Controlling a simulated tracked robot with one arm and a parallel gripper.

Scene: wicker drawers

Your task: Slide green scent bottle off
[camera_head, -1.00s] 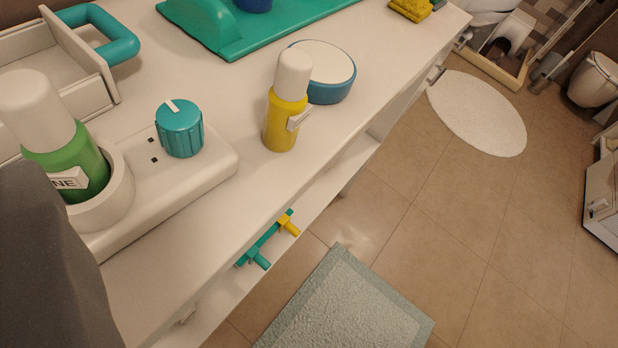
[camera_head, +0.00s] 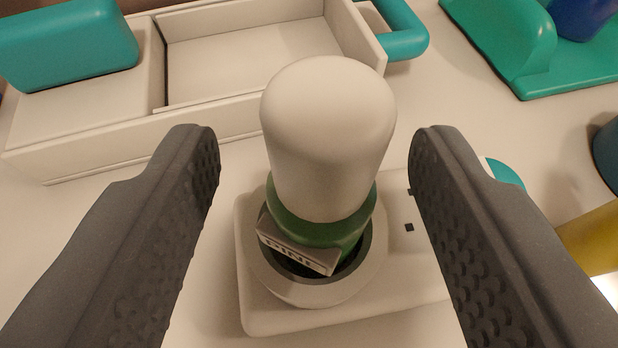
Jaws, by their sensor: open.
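The green scent bottle (camera_head: 318,232) stands in a round white socket (camera_head: 292,287) on a white base plate (camera_head: 262,318). It has a large rounded white cap (camera_head: 327,135) and a raised label on its front. Its lower part is hidden inside the socket. My gripper (camera_head: 316,145) is open, with one dark finger on each side of the bottle and a gap between each finger and the cap. It holds nothing.
A white tray (camera_head: 262,60) with teal handles lies behind the bottle. A green stand (camera_head: 545,75) is at the upper right. A yellow bottle (camera_head: 592,240) and a teal knob (camera_head: 506,174), partly hidden by the right finger, are at right.

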